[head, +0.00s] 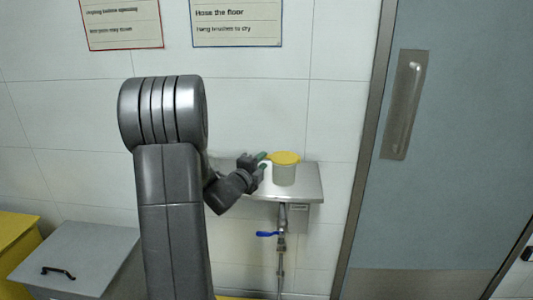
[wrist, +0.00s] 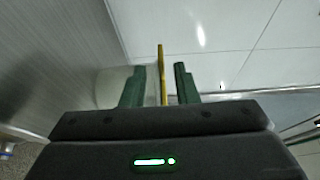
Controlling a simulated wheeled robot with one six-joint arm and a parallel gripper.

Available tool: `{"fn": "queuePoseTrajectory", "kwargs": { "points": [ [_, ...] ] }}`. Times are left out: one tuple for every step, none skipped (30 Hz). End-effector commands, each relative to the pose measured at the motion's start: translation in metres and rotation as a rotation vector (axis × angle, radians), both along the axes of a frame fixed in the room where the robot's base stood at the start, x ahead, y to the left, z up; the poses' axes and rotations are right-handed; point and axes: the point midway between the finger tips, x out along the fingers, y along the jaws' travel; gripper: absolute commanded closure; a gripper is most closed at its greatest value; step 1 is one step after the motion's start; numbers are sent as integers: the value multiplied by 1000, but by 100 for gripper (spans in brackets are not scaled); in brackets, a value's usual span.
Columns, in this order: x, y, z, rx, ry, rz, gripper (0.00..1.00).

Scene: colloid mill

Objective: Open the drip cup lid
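The drip cup (head: 284,174) is a pale grey-green cup standing upright on a steel wall shelf. My gripper (head: 263,161) is at the left side of the cup, level with the lid's rim. In the wrist view my green fingers (wrist: 160,80) stand apart, one on each side of the lid (wrist: 161,62), which shows edge-on as a thin yellow strip. A gap shows between the strip and each finger. The cup (wrist: 112,85) shows pale behind the left finger.
The steel shelf (head: 309,182) holds the cup against the tiled wall. Below it are a pipe and a blue-handled valve (head: 267,234). A grey-blue door (head: 440,190) is at the right. A grey lidded box (head: 75,252) and a yellow one (head: 18,236) stand at the lower left.

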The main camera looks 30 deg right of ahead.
Motion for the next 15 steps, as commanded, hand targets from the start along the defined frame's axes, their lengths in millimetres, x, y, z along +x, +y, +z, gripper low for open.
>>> {"fn": "queuePoseTrajectory", "kwargs": {
  "points": [
    [6, -9, 1, 1, 1, -2, 73],
    [9, -13, 1, 1, 1, -2, 73],
    [13, -19, 1, -1, 1, -2, 73],
    [16, -23, 1, -1, 1, -2, 73],
    [18, -26, 1, 0, 1, -1, 73],
    [21, -30, 1, 1, 1, -1, 73],
    [23, -32, 1, 1, 1, -1, 73],
    [25, -35, 1, 0, 0, 0, 73],
    [27, -37, 1, 0, 0, 0, 73],
    [28, -39, 0, 0, 0, 0, 73],
    [29, -40, 0, 0, 0, 0, 73],
    [30, -41, 0, 1, 1, 0, 73],
    [30, -42, 0, 1, 1, 0, 73],
    [30, -42, 0, 1, 1, 1, 73],
    [31, -42, 0, 1, 1, 1, 73]
  ]
}}
